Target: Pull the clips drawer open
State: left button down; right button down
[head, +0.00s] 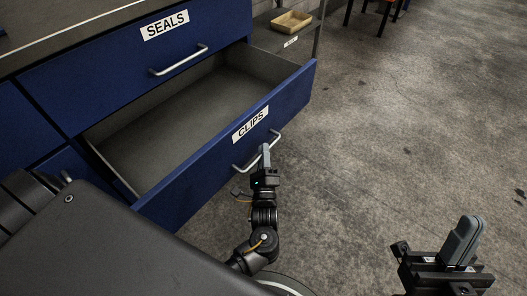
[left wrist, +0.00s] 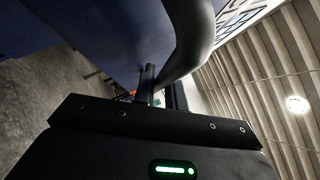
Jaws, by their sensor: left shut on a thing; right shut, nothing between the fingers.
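The blue clips drawer (head: 225,163) with its white CLIPS label (head: 250,124) stands pulled well out of the cabinet, and its grey inside looks empty. My left gripper (head: 265,158) is at the drawer's front, shut on the silver bar handle (head: 243,166). In the left wrist view the handle (left wrist: 190,45) runs close up between the fingers, with the drawer front beside it. My right gripper (head: 463,240) is shut and empty over the floor at the lower right, away from the drawer.
The seals drawer (head: 120,66) above is closed. A small tan tray (head: 291,22) sits on a grey shelf (head: 285,42) beyond the cabinet. The concrete floor (head: 400,130) to the right is clear.

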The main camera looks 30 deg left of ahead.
pick_arm(q)
jog(key=c, duration=1.5)
grip_release()
jog(key=shift+o, duration=0.2)
jog(key=shift+r, duration=0.1)
